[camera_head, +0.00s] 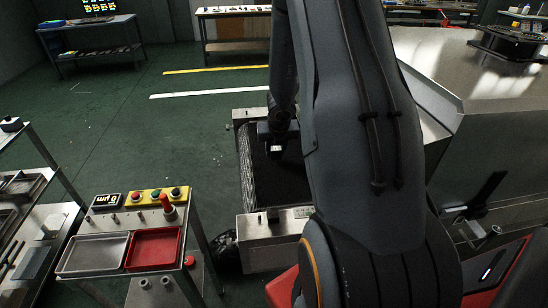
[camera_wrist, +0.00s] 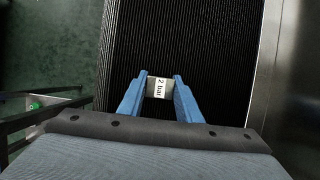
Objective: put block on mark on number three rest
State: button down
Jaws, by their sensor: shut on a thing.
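No number three rest or mark can be made out.
A stand at the left holds a grey tray (camera_head: 72,264), a red tray (camera_head: 130,262) and a yellow button panel (camera_head: 155,196). A shelf rack (camera_head: 30,215) is at the far left. A metal housing (camera_head: 470,100) stands right of the belt. Green floor (camera_head: 150,130) is open behind.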

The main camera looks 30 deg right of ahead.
jog(key=shift+f+b, duration=0.45)
jog(key=shift+f, duration=0.1)
jog(key=shift+f, duration=0.1)
jog(key=c, duration=1.6)
grip_release()
jog(key=shift+c, duration=0.2)
jog(key=o, duration=0.4)
jog(key=shift+c, duration=0.2)
